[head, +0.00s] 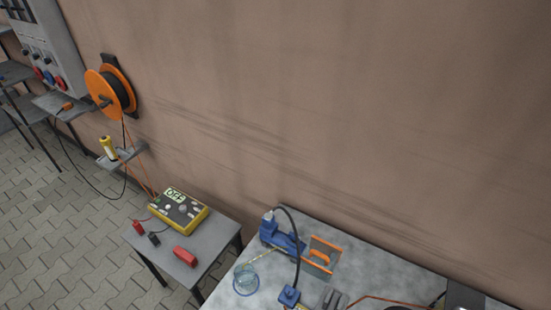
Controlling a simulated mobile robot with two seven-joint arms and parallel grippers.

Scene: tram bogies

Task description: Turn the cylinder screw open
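A blue device (281,238) with a grey fitting on top lies at the back left of the grey workbench (375,272). A black hose arches from it down to a small blue block (289,295) near the bottom edge of the head view. I cannot make out a cylinder screw on either blue part; they are too small to tell. Neither of my grippers can be made out in this view.
An orange-framed piece (321,256), a clear blue-rimmed glass (246,279) and a grey pronged part (333,299) are on the workbench. A small table (208,241) with a yellow meter (179,211) stands left. An orange reel (107,91) hangs on the wall.

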